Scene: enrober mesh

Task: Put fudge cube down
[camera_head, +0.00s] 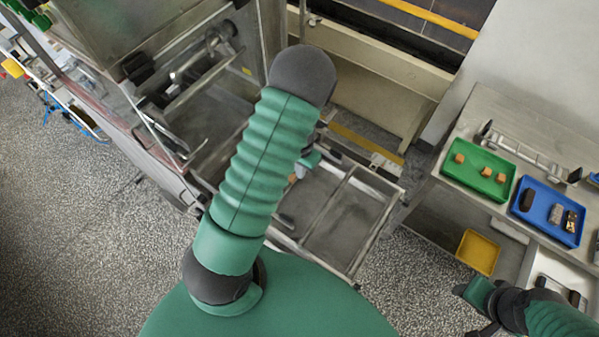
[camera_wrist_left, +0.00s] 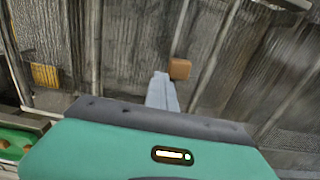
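A small brown fudge cube (camera_wrist_left: 180,68) shows in the left wrist view, at the tip of my left gripper's narrow grey fingers (camera_wrist_left: 164,88). The cube is at the right side of the tip; I cannot tell whether it is gripped or lies just beyond. In the head view my left forearm hides most of this. A bit of the left gripper (camera_head: 306,162) and a sliver of the cube (camera_head: 292,178) show beside the forearm, over the metal mesh frame (camera_head: 340,215). My right gripper (camera_head: 474,300) is at the lower right, apart from the cubes; its fingers are unclear.
A green tray (camera_head: 473,182) with 3 brown cubes stands on the right bench, beside a blue tray (camera_head: 537,236) with dark and light pieces. A yellow tray (camera_head: 478,252) is lower down. The metal machine (camera_head: 130,45) stands at the upper left.

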